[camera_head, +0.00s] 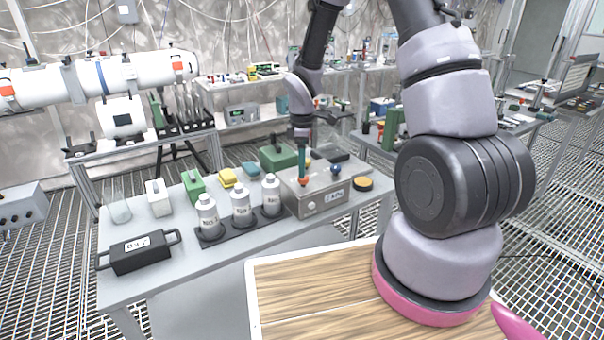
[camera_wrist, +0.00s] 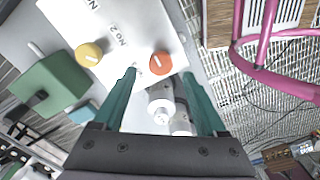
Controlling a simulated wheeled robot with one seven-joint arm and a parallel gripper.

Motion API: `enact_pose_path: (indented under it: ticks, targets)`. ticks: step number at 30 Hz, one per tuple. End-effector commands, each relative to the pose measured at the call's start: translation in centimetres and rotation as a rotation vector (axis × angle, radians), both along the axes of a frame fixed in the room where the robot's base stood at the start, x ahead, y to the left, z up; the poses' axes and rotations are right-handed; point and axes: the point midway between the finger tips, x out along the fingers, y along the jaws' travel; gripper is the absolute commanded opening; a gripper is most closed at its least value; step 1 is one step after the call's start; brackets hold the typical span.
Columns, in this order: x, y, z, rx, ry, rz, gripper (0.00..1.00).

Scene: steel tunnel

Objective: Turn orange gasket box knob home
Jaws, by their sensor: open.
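The orange knob (camera_wrist: 160,63) is round with a slanted pale line, on the pale top of the grey box (camera_head: 318,201). In the wrist view it lies between the two teal fingertips, slightly nearer the right one. My gripper (camera_wrist: 159,74) is open, with a gap visible on both sides of the knob. In the head view my gripper (camera_head: 303,178) points down over the left part of the box, with orange showing at its tips. A yellow knob (camera_wrist: 88,54) with a pale line sits to the left on the same face, beside printed "No 2". I cannot tell the height above the knob.
White bottles (camera_head: 240,206) stand in a dark tray left of the box. A green case (camera_head: 279,157) is behind it, and a round black-and-yellow item (camera_head: 362,184) is to its right. A black handled case (camera_head: 139,251) lies at the front left of the table.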

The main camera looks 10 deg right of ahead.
Motion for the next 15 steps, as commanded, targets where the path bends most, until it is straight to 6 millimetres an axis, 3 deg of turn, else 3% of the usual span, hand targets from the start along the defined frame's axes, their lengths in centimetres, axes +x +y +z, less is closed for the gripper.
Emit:
enact_pose_path:
  ticks: [6, 15]
  targets:
    - [0.0, 0.0, -2.8, 0.000, 0.002, -0.001, 0.74]
    - [0.0, 0.0, -3.3, 0.000, -0.001, -0.001, 0.74]
